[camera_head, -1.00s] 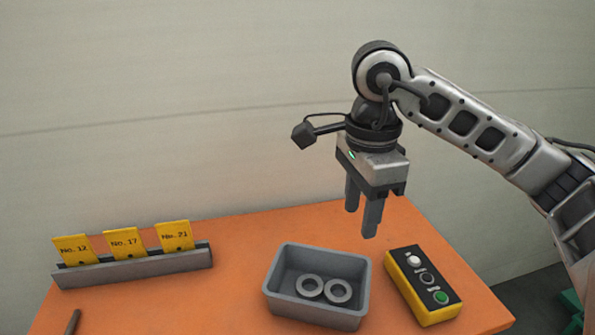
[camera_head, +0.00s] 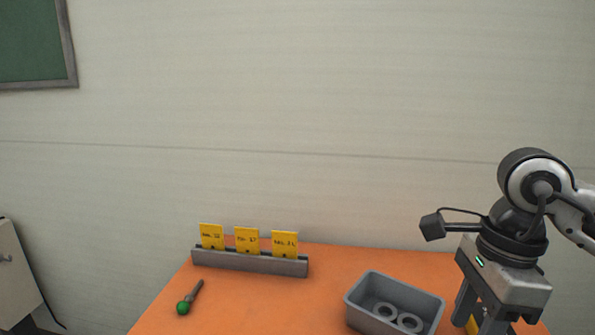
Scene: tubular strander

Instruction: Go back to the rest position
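My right gripper (camera_head: 480,318) is at the lower right of the head view, its arm coming in from the right edge. Its two fingers point down with a gap between them, and nothing is held. The lower ends of the fingers are at or beyond the bottom edge. It is above the right end of the orange table (camera_head: 240,302), just right of a grey bin (camera_head: 362,318). My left gripper is not in view.
A grey rack (camera_head: 248,262) holds three yellow cards (camera_head: 247,240). A green-knobbed tool (camera_head: 184,307) lies front left. A cabinet (camera_head: 14,275) stands at left.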

